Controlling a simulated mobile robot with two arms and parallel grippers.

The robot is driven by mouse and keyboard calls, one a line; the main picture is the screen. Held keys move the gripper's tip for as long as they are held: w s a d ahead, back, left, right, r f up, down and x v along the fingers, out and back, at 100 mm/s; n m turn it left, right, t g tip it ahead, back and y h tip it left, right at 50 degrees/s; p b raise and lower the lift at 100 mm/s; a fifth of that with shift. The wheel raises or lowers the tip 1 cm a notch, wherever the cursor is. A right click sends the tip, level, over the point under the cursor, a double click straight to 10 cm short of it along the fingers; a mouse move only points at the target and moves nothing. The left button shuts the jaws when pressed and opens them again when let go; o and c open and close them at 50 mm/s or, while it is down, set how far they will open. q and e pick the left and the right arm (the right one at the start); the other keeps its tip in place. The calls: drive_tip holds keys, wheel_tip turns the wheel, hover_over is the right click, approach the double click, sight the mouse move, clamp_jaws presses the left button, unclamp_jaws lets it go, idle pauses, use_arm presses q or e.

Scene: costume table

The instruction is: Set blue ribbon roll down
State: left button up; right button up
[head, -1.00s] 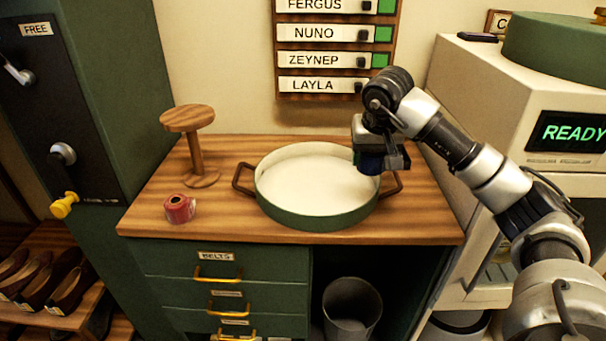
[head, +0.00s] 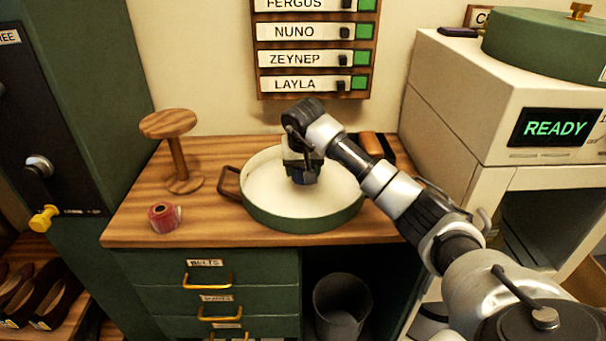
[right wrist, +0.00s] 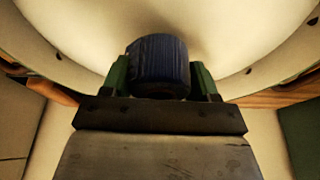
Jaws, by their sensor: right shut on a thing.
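The blue ribbon roll (head: 305,178) is between the fingers of my right gripper (head: 303,172), over the inside of the round tray. In the right wrist view the blue roll (right wrist: 158,66) sits between both green fingertips, with the pale tray floor beyond it. My right gripper is shut on it and points down. I cannot tell whether the roll touches the tray floor. The round tray (head: 300,219) has a green outer wall, a cream inside and brown handles, and stands on the wooden tabletop. My left gripper is not in view.
A red ribbon roll (head: 164,218) lies on the tabletop left of the tray. A wooden stand (head: 178,152) is behind it. A brown-handled object (head: 372,145) lies behind my arm. A pale machine (head: 460,110) reading READY stands at right.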

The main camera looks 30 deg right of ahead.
drive_tip(key=shift+f, duration=1.25)
drive_tip(key=o, duration=0.9)
drive_tip(key=shift+f, duration=0.1)
drive_tip(key=v, duration=1.2)
